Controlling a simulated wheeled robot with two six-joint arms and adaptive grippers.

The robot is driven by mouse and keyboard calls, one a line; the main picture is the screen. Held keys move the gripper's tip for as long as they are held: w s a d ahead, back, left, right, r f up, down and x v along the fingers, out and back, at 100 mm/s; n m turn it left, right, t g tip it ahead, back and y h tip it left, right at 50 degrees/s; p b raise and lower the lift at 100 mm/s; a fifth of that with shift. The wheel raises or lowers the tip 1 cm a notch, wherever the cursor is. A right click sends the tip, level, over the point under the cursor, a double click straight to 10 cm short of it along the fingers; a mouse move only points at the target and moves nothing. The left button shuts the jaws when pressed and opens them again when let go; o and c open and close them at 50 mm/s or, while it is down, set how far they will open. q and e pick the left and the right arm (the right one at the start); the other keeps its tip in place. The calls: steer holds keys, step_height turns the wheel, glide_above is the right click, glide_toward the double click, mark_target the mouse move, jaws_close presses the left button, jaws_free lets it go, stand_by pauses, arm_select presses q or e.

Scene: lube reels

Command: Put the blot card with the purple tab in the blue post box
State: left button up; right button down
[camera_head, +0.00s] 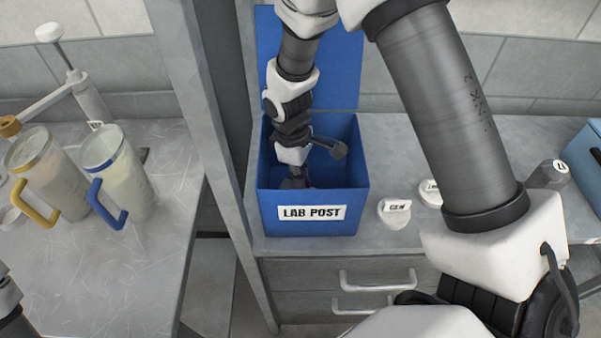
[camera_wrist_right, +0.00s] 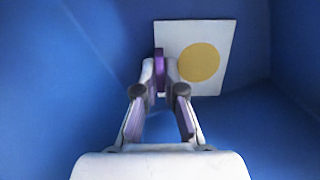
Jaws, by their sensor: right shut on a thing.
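The blue post box (camera_head: 355,203) stands open on the grey counter, with its lid raised at the back and a "LAB POST" label on its front. My right gripper (camera_head: 297,180) reaches down inside the box, and its fingertips are mostly hidden in the head view. In the right wrist view my right gripper (camera_wrist_right: 160,88) is shut on the purple tab (camera_wrist_right: 159,62) of a white blot card (camera_wrist_right: 222,38) with a yellow round spot. Blue box walls surround the card there. I cannot tell whether the card touches the floor.
Two white labelled discs (camera_head: 394,211) lie right of the box. A grey post (camera_head: 205,110) stands close on its left. Two jugs, one with a blue handle (camera_head: 105,205), stand on the left counter. A light-blue container (camera_head: 583,150) is at the right edge.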

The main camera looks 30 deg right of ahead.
steer(key=shift+w+f, duration=0.1)
steer(key=shift+w, duration=0.15)
steer(key=c, duration=1.3)
jaws_free()
steer(key=shift+s, duration=0.1)
steer(key=r, duration=0.8)
steer(key=w+a+r+b, duration=0.1)
steer(key=r, duration=0.3)
steer(key=shift+w+r, duration=0.1)
steer(key=shift+d, duration=0.1)
